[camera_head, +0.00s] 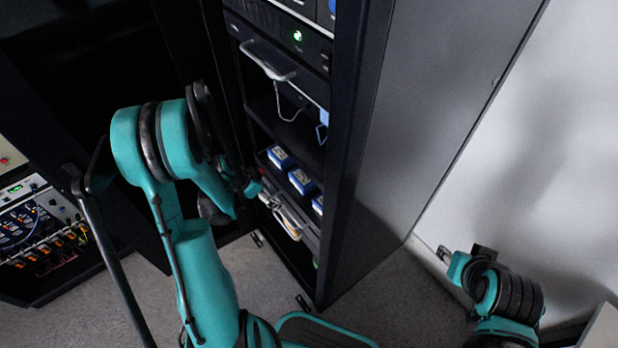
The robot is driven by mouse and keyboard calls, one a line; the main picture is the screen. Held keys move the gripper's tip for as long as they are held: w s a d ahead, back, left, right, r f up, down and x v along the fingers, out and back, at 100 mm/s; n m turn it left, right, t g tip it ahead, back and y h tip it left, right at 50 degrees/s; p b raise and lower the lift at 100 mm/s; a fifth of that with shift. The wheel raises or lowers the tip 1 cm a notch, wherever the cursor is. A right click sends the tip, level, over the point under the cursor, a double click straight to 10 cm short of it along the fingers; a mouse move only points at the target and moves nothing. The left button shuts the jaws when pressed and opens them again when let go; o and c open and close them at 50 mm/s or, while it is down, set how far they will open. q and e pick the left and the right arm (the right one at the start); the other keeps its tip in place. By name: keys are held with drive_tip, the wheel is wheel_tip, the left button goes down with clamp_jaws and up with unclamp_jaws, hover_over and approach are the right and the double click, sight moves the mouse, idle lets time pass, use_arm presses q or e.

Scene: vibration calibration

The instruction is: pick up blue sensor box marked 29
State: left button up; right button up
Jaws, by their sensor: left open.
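Three small blue boxes with white tops stand in a row on a shelf inside the dark rack: a rear-left box (280,158), a middle box (301,181) and a right box (318,204), partly hidden by the rack's side frame. Their markings are too small to read, so I cannot tell which is 29. My left gripper (272,203) is open at the rack's front, just left of and below the boxes. It looks apart from them, and my arm partly hides it. My right arm is at the lower right, its gripper (444,254) small and unclear near the wall.
The dark rack (345,150) has upright side frames that narrow the opening. A handle (265,62) juts out above the shelf, below a unit with a green light (297,36). An instrument panel with cables (40,225) stands at left. Grey floor (385,300) is open at the front.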

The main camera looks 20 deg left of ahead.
sight(302, 177)
use_arm(q)
drive_tip(key=w+d, duration=0.1)
drive_tip(key=w, duration=0.1)
drive_tip(key=w+d+b, duration=0.1)
drive_tip(key=w+d, duration=0.1)
drive_tip(key=w, duration=0.1)
drive_tip(key=w+d+b, duration=0.1)
drive_tip(key=w, duration=0.2)
drive_tip(key=shift+d+f, duration=0.2)
drive_tip(key=shift+d, duration=0.15)
drive_tip(key=shift+w+d+b, duration=0.3)
drive_tip(key=shift+w+d, duration=0.05)
drive_tip(key=shift+w, duration=0.25)
drive_tip(key=shift+w+d+b, duration=0.25)
drive_tip(key=shift+w+d, duration=0.1)
drive_tip(key=shift+w, duration=0.2)
drive_tip(key=b+x, duration=0.1)
drive_tip(key=x, duration=0.2)
drive_tip(key=c, duration=1.3)
